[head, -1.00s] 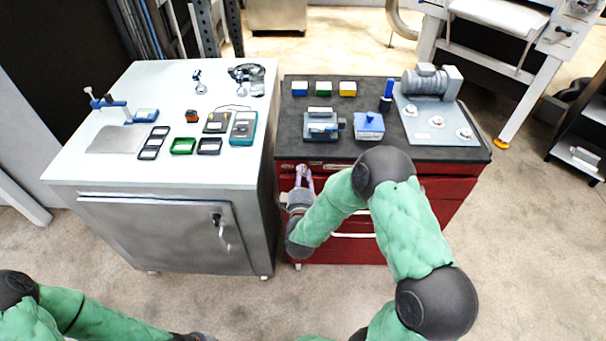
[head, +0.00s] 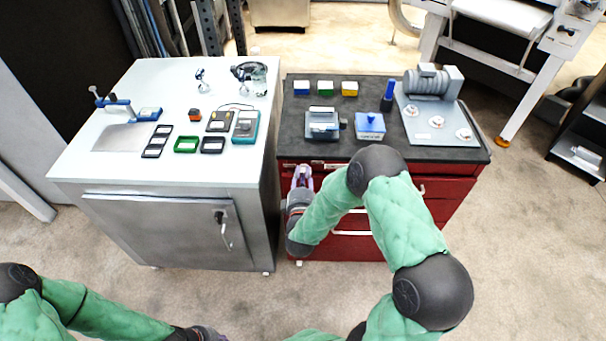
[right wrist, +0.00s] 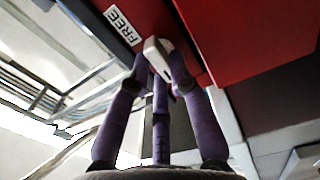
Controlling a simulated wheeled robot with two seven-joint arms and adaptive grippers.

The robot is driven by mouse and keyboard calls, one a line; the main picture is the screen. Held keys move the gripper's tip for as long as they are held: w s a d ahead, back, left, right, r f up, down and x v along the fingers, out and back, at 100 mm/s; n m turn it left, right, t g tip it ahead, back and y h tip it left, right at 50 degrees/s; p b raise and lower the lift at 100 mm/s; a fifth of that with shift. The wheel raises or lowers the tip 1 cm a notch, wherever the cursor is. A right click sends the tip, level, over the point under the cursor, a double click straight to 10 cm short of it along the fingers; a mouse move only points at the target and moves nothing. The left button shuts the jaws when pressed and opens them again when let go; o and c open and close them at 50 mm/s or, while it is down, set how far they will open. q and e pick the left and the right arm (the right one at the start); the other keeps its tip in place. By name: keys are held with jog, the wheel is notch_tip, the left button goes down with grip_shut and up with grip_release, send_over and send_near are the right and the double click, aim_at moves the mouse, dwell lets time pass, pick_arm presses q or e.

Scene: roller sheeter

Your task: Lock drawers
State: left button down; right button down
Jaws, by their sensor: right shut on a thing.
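The red drawer cabinet (head: 440,187) stands at the centre right, with several drawers and light handles. In the right wrist view, a small white lock part (right wrist: 157,50), a key or knob, sits at the red front (right wrist: 235,40) beside a label (right wrist: 123,25) reading "FREE". My right gripper (head: 301,178) is at the cabinet's upper left front. Its purple fingers (right wrist: 160,80) are shut on the white part. My right arm hides much of the drawer fronts. My left gripper (head: 207,334) is at the bottom edge, partly cut off, so its opening does not show.
The black cabinet top (head: 300,128) holds small boxes, a motor unit (head: 432,80) and other tools. A grey cabinet (head: 165,235) with a white top stands close on the left, near my right gripper. Open floor lies in front.

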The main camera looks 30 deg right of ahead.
dwell(0.5)
jog(key=c, duration=1.1)
grip_release()
jog(key=shift+w+a, duration=0.1)
jog(key=v, duration=1.2)
